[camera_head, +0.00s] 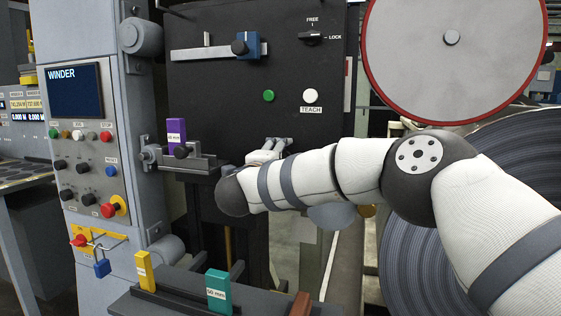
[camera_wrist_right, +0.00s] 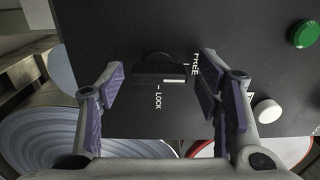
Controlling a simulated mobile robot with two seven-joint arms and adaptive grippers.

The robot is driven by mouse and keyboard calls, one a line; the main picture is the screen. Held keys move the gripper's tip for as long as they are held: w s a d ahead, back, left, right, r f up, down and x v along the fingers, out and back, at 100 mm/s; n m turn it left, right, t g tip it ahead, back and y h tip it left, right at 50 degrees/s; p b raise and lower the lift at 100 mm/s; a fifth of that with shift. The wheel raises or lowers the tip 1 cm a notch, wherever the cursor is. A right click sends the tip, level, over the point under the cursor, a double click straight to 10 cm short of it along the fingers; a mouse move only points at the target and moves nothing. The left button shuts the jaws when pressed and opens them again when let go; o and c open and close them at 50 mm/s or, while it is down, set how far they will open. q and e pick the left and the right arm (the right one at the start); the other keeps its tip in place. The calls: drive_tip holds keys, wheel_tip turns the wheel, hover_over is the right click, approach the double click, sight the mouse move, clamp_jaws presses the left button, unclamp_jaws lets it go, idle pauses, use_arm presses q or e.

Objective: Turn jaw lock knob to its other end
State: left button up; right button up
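The jaw lock knob (camera_head: 312,36) is a small black knob at the top right of the dark panel, with FREE printed above it and LOCK to its right. It also shows in the right wrist view (camera_wrist_right: 158,66), with a white mark at its lower right; I cannot tell its exact setting. My right gripper (camera_head: 269,148) is below the knob in the head view, partly hidden by my arm. In the wrist view its purple-padded fingers (camera_wrist_right: 165,92) are wide apart, with the knob visible between and beyond them and nothing held. My left gripper is not in view.
A green button (camera_head: 268,96) and a white TEACH button (camera_head: 311,96) sit below the knob. A slide with a blue block (camera_head: 247,47) is to its left. A large red-rimmed disc (camera_head: 452,75) stands to the right. A purple block (camera_head: 176,132) sits lower left.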

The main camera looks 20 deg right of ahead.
drive_tip(key=v, duration=1.2)
drive_tip(key=shift+f, duration=0.1)
